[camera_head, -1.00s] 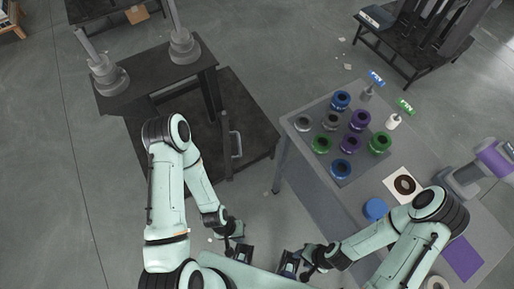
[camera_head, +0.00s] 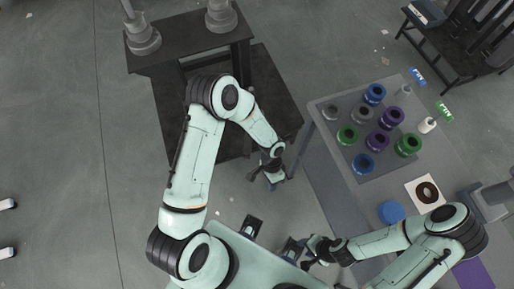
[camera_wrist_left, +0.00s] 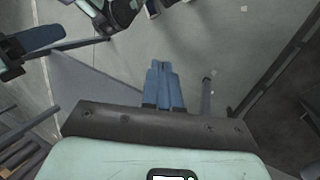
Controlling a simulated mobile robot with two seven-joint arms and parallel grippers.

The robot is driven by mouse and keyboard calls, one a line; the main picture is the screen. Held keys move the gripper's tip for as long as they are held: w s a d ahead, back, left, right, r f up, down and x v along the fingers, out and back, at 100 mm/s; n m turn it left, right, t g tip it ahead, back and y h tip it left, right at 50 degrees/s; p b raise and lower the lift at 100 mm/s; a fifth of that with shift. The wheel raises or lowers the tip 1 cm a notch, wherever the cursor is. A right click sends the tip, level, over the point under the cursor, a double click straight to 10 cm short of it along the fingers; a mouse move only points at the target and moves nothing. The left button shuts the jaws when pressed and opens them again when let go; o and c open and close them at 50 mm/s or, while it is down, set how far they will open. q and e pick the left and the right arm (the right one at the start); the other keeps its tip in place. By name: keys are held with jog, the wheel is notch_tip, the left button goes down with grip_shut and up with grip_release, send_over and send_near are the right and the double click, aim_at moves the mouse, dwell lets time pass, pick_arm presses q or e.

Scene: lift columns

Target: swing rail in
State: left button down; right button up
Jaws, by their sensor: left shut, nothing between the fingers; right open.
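The dark stand (camera_head: 185,45) with two grey columns is at the upper left of the head view. Its low dark panel (camera_head: 272,95) reaches toward my left arm. I cannot single out the rail for sure; a dark bar (camera_wrist_left: 277,68) runs along the right of the left wrist view. A grey upright handle-like rod (camera_wrist_left: 206,97) stands beside the left fingers, apart from them in the picture. My left gripper (camera_head: 273,182) is shut and empty near the panel's front edge; its blue fingers (camera_wrist_left: 164,82) are together. My right gripper (camera_head: 306,258) is open, low in the head view.
A grey table (camera_head: 325,165) on the right bears blue, green and purple rings, a white card (camera_head: 428,193) with a dark ring, and a blue disc (camera_head: 391,212). A dark rack (camera_head: 455,40) stands at upper right. Floor between stand and table is clear.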

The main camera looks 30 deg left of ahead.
pick_arm(q)
jog(key=w+a+r+m+y, duration=0.2)
jog(key=w+r+m+y, duration=0.1)
jog(key=w+r, duration=0.3)
jog(key=w+a+r+m+t+y+b, duration=0.1)
jog(key=w+a+r+m+y, duration=0.1)
jog(key=w+r, duration=0.4)
jog(key=shift+w+a+m+t+y, duration=0.2)
jog(key=shift+w+m+t+y, duration=0.15)
jog(key=shift+y, duration=0.45)
jog(key=s+a+f, duration=0.3)
jog(key=a+f, duration=0.4)
jog(key=f, duration=0.2)
jog(key=shift+s, duration=0.25)
jog(key=shift+f, duration=0.1)
